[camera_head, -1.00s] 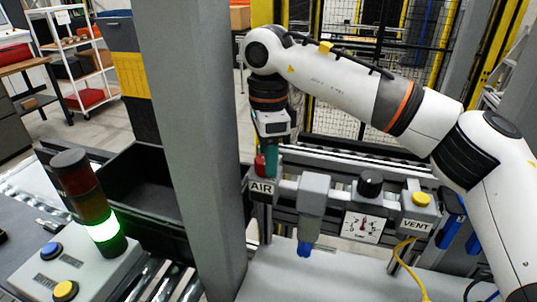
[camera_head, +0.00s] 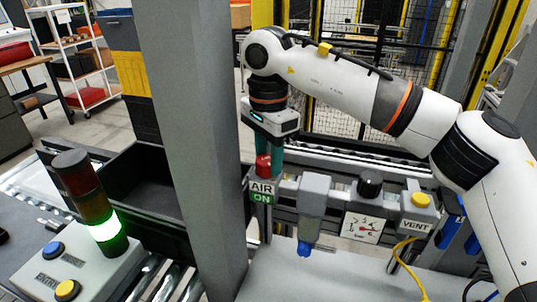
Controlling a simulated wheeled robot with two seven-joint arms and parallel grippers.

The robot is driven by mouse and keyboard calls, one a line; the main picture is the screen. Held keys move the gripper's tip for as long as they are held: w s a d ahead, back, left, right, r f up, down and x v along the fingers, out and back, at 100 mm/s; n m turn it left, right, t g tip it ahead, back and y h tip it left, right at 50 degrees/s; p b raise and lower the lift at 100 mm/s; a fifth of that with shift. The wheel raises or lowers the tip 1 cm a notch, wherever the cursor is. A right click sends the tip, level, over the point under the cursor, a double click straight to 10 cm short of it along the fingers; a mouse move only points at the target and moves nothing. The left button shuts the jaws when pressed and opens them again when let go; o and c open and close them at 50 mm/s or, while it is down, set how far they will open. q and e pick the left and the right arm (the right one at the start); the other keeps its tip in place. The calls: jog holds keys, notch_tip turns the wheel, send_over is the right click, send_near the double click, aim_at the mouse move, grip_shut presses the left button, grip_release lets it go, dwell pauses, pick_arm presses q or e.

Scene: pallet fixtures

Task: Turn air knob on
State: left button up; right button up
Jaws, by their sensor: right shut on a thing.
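The red air knob (camera_head: 263,165) sits on top of the grey block at the left end of the air unit. Below it is the label "AIR" (camera_head: 262,188), with a green "ON" sign (camera_head: 262,198) showing under it. My right gripper (camera_head: 269,168) points down over the knob, with its green fingers on either side of it, shut on the knob. The gripper body is turned so that its wide face shows. My left gripper is not in view.
A grey post (camera_head: 190,130) stands just left of the knob. To the right are a grey filter bowl (camera_head: 312,210), a black knob (camera_head: 370,183), a gauge (camera_head: 361,228) and a yellow vent button (camera_head: 421,200). A lit green signal tower (camera_head: 104,228) stands at left.

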aim_at(269, 158)
jog(key=shift+r, duration=0.15)
jog(key=o, duration=1)
jog(key=shift+r, duration=0.3)
notch_tip(269, 158, up, 11)
jog(key=b, duration=0.1)
jog(key=shift+r+b, duration=0.15)
jog(key=shift+b, duration=0.2)
